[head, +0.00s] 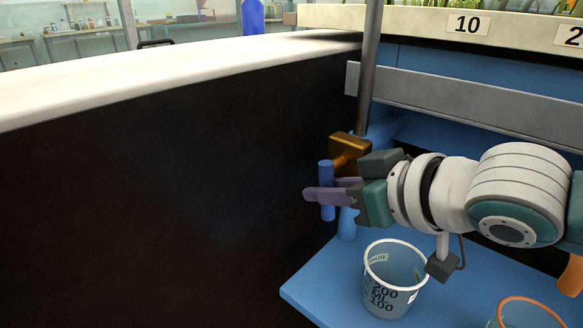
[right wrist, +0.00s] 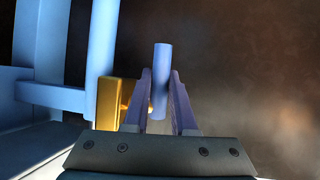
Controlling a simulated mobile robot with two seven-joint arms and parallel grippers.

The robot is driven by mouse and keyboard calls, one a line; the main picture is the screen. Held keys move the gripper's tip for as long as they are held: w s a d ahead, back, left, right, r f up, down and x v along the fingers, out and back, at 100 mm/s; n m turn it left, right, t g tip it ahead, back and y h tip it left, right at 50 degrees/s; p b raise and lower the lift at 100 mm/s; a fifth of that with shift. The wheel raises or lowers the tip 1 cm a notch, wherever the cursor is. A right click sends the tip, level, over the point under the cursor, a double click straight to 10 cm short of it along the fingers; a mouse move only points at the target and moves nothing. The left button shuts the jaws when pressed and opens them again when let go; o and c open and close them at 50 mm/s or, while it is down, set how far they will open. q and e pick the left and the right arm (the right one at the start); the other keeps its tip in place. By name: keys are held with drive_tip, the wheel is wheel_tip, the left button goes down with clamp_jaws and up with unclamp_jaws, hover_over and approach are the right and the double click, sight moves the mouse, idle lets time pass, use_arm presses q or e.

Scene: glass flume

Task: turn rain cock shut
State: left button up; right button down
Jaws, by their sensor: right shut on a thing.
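The rain cock has a brass body (head: 349,153) on the grey vertical pipe (head: 370,60) and a blue bar handle (head: 326,172) standing upright. In the right wrist view the blue handle (right wrist: 160,82) stands between my fingers, and the brass body (right wrist: 111,103) is to the left of them. My right gripper (head: 322,195) has purple fingers and is shut on the handle, coming in from the right. It also shows in the right wrist view (right wrist: 160,100). The fingers hide part of the handle. My left gripper is not in view.
A clear beaker (head: 392,285) marked 200 ML stands on the blue shelf (head: 325,285) below my right gripper. An orange-rimmed cup (head: 525,315) is at the bottom right. A dark wall with a pale top (head: 180,75) fills the left. A grey rail (head: 470,105) runs behind my arm.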

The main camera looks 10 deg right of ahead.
drive_tip(key=shift+w+a+t+y+b, duration=0.1)
drive_tip(key=shift+t+y+b, duration=0.3)
drive_tip(key=shift+t+b, duration=0.25)
drive_tip(key=c, duration=1)
unclamp_jaws()
drive_tip(key=shift+s+r, duration=0.2)
drive_tip(key=shift+s, duration=0.05)
drive_tip(key=p+v, duration=0.3)
drive_tip(key=v, duration=0.6)
drive_tip(key=shift+p, duration=0.35)
